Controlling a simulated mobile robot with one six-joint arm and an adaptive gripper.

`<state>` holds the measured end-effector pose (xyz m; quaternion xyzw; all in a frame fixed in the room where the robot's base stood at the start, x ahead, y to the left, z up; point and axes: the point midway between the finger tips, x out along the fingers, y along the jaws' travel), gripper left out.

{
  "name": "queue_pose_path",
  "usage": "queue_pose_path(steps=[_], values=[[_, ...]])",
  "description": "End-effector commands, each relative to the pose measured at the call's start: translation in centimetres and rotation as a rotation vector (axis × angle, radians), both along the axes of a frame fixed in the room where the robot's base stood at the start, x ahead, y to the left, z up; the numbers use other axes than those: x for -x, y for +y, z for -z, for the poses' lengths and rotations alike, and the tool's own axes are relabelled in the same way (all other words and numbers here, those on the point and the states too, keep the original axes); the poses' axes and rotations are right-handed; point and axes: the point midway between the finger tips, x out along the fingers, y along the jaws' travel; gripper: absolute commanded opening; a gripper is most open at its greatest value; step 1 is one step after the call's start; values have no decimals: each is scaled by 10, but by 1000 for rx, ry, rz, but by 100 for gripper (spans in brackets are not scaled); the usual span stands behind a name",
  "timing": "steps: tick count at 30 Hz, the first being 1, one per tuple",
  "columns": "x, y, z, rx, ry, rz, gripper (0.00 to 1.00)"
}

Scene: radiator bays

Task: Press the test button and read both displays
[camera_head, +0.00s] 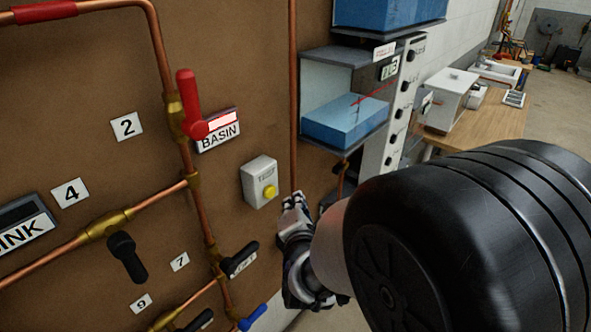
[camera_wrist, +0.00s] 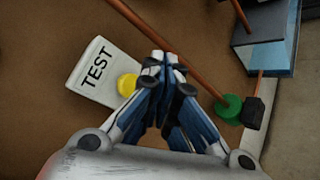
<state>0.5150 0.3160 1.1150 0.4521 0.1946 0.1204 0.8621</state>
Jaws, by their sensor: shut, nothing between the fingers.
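The test box (camera_head: 259,181) is a small pale box on the brown board, with a round yellow button (camera_head: 269,192) low on its face. In the wrist view the box (camera_wrist: 98,70), lettered TEST, lies left of my fingers, and the yellow button (camera_wrist: 127,84) is beside the left fingertip. My gripper (camera_head: 293,203) is shut and empty, just right of the box; its fingertips also show in the wrist view (camera_wrist: 162,62). I cannot tell whether a fingertip touches the button. One display (camera_head: 389,68) at the upper right shows digits, perhaps 713. A dark display (camera_head: 22,212) at the left edge is cut off.
Copper pipes (camera_head: 201,215) run over the board with a red lever (camera_head: 188,103), black levers (camera_head: 126,257) and a blue lever (camera_head: 252,317). A tank with blue water (camera_head: 345,122) is at upper right. A wooden bench (camera_head: 487,122) stands behind my arm.

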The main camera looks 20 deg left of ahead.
Motion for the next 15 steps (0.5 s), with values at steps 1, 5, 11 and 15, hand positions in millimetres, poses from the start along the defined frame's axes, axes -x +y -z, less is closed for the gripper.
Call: queue_pose_path(steps=[1, 5, 11, 15], values=[[-2, 7, 0, 0, 0, -1, 0], [-7, 17, 0, 0, 0, 0, 0], [-10, 24, 0, 0, 0, 0, 0], [-10, 25, 0, 0, 0, 0, 0]])
